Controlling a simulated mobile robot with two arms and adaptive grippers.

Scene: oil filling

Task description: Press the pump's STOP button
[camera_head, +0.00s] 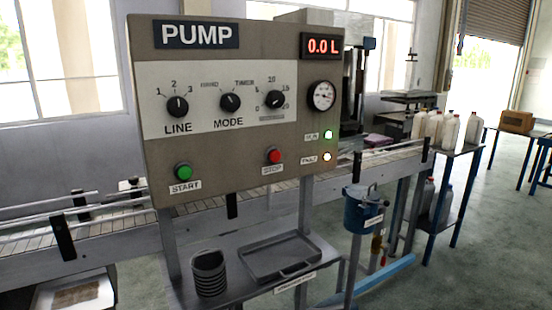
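The pump panel (235,110) is a tan box with a white strip, standing upright before me. Its red STOP button (273,156) sits low on the panel, right of centre, above a STOP label (273,170). The green START button (183,171) is at the lower left. The display (321,46) reads 0.0 L. The LINE knob (177,106) and MODE knob (230,103) are on the strip. Neither gripper shows in the head view.
A shelf under the panel holds a dark ribbed cup (208,273) and a grey tray (245,257). A conveyor (100,229) runs behind. A blue pot (363,209) hangs at the right. A side table (459,153) bears several jugs. The space before the panel is clear.

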